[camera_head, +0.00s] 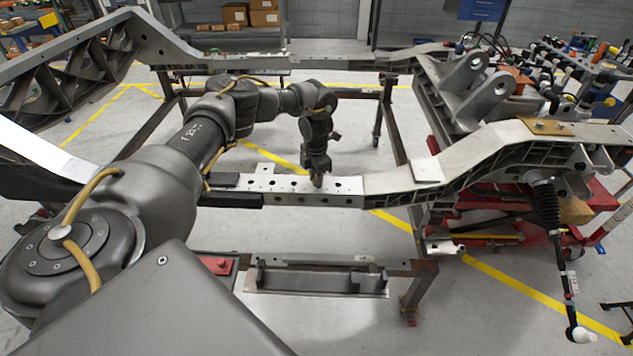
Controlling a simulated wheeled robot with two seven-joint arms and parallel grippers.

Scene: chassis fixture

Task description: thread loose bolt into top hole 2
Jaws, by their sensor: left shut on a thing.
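My left gripper (318,181) points straight down at the near chassis rail (345,186). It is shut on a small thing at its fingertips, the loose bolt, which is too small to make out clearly. The fingertips are at or just above the rail's light top face, and I cannot tell whether the bolt touches a hole. Several small dark holes show along that top face, mostly left of the gripper; the fingers may hide the hole beneath them. My right gripper is not in view.
The far rail (290,62) runs behind my left arm. A lower crossbar (330,263) sits in front. Clear floor with yellow lines lies between the rails.

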